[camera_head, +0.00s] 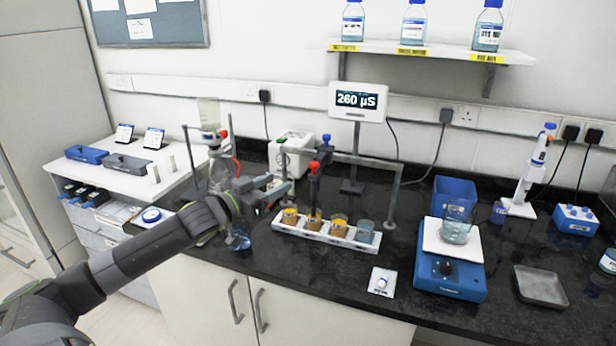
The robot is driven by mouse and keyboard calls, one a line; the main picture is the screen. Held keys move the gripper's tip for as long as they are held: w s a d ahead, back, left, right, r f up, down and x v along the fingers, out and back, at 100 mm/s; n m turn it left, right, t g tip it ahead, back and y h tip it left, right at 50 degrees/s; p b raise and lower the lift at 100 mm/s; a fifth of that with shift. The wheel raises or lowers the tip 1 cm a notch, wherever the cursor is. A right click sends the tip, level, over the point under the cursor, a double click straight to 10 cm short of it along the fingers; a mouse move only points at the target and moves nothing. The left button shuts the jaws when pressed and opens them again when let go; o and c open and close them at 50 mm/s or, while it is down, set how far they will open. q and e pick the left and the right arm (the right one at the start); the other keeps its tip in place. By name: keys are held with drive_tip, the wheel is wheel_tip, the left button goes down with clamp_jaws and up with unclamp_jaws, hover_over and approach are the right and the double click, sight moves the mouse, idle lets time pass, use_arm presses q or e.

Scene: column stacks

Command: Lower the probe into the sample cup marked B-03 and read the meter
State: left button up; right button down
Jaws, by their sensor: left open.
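The probe (314,182) has a red top and a dark body, and hangs upright from a grey stand at the second cup from the left. Its lower end overlaps this orange cup (313,223); I cannot tell how deep its tip is. A white rack (327,240) holds the sample cups in a row, several with orange contents and a grey-blue one (365,231) at the right end. The cup marks are too small to read. The meter (357,101) shows 260 µS. My left gripper (283,188) is open and empty, left of the probe. My right gripper is not in view.
The stand's crossbar and post (397,195) rise behind the rack. Glassware on a clamp stand (217,160) is behind my left arm. A blue stirrer (449,275) bears a beaker (457,224). A small white item (382,281) lies in front; the black counter around it is clear.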

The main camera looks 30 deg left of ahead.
sight(311, 166)
use_arm(q)
drive_tip(key=w, duration=0.4)
drive_tip(key=w+d+b, duration=0.1)
drive_tip(key=w, duration=0.3)
drive_tip(key=w+d+b, duration=0.1)
drive_tip(key=w, duration=0.3)
clamp_jaws()
idle(0.3)
drive_tip(key=shift+r, duration=0.1)
